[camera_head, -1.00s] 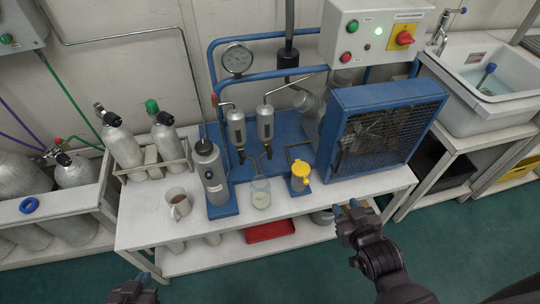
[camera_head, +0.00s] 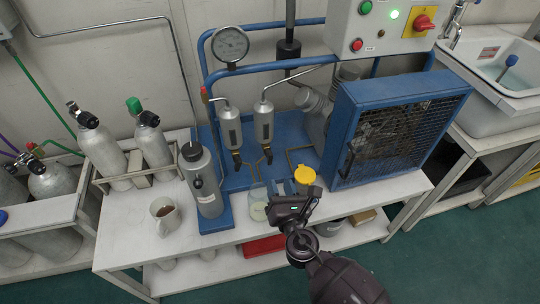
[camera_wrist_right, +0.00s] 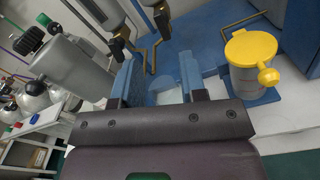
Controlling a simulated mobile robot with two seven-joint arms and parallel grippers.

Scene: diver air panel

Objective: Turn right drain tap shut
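Two silver separator cylinders hang over the blue panel; the right separator (camera_head: 264,122) has a dark drain tap (camera_head: 268,154) at its lower end. In the right wrist view, the right drain tap (camera_wrist_right: 161,20) is near the top, above a brass tube. My left gripper is out of view.
A yellow-capped filter (camera_head: 304,176) stands close right of my right gripper. The caged blue fan unit (camera_head: 392,125) is farther right. The white bench (camera_head: 130,245) is clear at front left.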

